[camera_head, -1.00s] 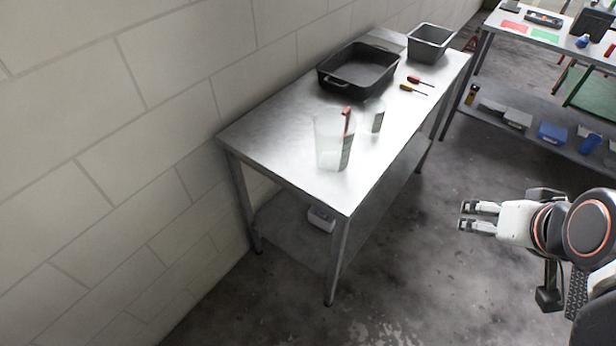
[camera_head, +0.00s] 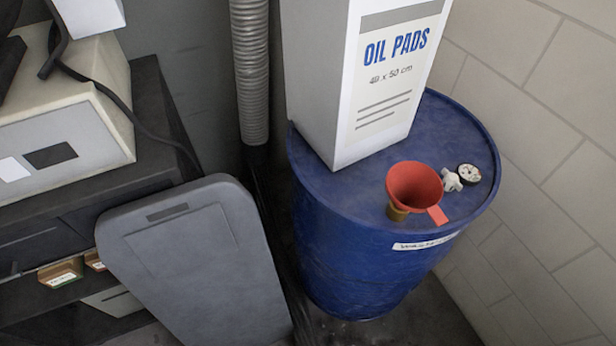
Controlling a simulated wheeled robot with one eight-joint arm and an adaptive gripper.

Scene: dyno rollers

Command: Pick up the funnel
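A red-orange funnel (camera_head: 414,187) sits upright on top of a blue drum (camera_head: 345,225), near the front right of its lid. Its wide mouth faces up, and a flat orange tab sticks out at its lower right. A brass-coloured piece (camera_head: 397,212) shows under the funnel's left side. My gripper is not in the current view, so I cannot see its state.
A tall white "OIL PADS" box (camera_head: 362,85) stands on the drum behind the funnel. A white knob (camera_head: 451,180) and a round gauge (camera_head: 468,173) are right of the funnel. A grey panel (camera_head: 195,265) leans at left beside a dark cabinet (camera_head: 150,130). A block wall closes the right.

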